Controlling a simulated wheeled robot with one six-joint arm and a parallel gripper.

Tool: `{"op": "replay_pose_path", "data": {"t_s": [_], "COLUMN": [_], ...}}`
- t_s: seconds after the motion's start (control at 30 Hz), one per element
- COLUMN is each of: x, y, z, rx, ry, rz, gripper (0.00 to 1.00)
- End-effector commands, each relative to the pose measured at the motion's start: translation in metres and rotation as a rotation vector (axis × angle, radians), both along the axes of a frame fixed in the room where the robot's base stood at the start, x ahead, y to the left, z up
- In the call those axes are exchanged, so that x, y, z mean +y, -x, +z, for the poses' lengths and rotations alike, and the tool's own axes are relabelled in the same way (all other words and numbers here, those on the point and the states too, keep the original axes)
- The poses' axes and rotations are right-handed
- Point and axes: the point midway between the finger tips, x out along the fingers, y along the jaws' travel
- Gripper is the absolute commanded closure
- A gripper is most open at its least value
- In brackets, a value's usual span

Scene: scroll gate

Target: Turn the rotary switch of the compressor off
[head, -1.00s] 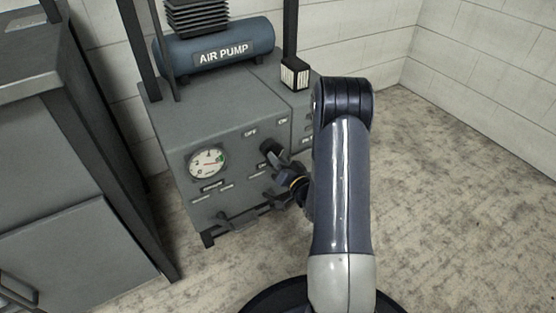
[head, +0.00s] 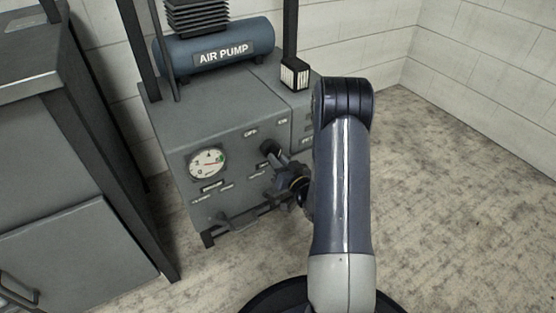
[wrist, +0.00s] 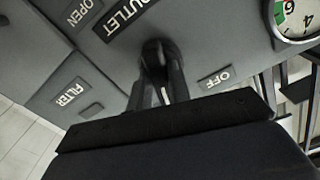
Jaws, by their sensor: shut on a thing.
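The compressor (head: 215,112) is a grey cabinet with a blue tank marked AIR PUMP on top. Its dark rotary switch (head: 268,146) is on the front panel, right of the gauge, below the OFF and ON labels. In the wrist view the black knob (wrist: 153,48) is between the fingers, with the OFF label (wrist: 216,77) to its right. My gripper (head: 273,156) is shut on the knob; its fingers (wrist: 160,75) also show in the wrist view. The gripper hides part of the knob, so its exact pointing direction is unclear.
A round gauge (head: 207,164) is left of the switch. A dark bar or ledge (head: 240,217) is low on the panel. A grey cabinet (head: 75,175) stands at the left. The floor (head: 460,200) at the right is clear.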

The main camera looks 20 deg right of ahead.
Motion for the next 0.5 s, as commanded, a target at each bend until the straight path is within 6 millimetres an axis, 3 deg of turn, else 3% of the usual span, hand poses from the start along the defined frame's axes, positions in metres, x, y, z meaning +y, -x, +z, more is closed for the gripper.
{"op": "replay_pose_path", "data": {"t_s": [0.5], "x": [-0.0015], "y": [0.0001], "z": [-0.0007], "rx": [-0.075], "ry": [0.482], "rz": [0.000], "gripper": [1.00]}}
